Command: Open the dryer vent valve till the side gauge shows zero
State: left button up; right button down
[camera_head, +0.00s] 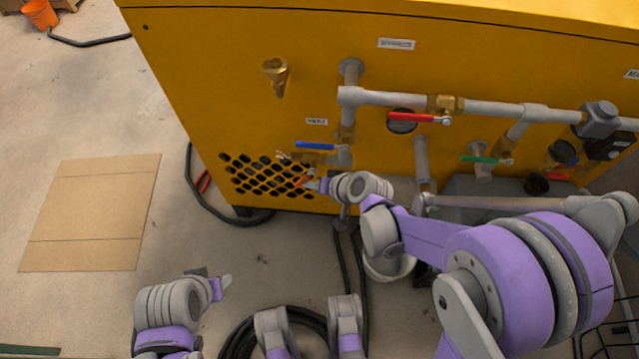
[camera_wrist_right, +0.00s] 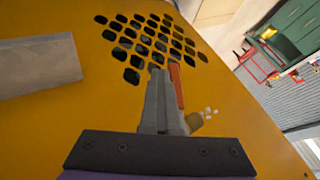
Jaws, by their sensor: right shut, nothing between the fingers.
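The yellow cabinet (camera_head: 215,65) carries grey pipes and several levered valves. A blue lever (camera_head: 316,146) sits below a small label (camera_head: 316,121) too small to read. Beneath it is a brass valve body (camera_head: 312,158), with pale flecks at its left end. An orange-red lever (camera_head: 303,182) slants beside my right gripper (camera_head: 314,185). In the right wrist view, this gripper (camera_wrist_right: 160,75) is shut and empty, close beside the orange-red lever (camera_wrist_right: 176,85); contact is unclear. A dark round gauge (camera_head: 402,126) is partly behind a red lever; its reading is illegible. My left gripper (camera_head: 222,282) is low left, away from the valves.
A perforated grille (camera_head: 255,175) lies left of the right gripper. A red lever (camera_head: 412,118) and a green lever (camera_head: 482,159) sit further right. Black hoses run along the floor, and a white bucket (camera_head: 388,270) stands below. A cardboard sheet (camera_head: 90,212) lies on open floor.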

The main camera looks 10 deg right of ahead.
jog(key=shift+w+a+r, duration=0.15)
jog(key=shift+w+a, duration=0.05)
jog(key=shift+a, duration=0.7)
jog(key=shift+a+r, duration=0.1)
jog(key=shift+a, duration=0.05)
jog(key=shift+f, duration=0.2)
dwell(0.9)
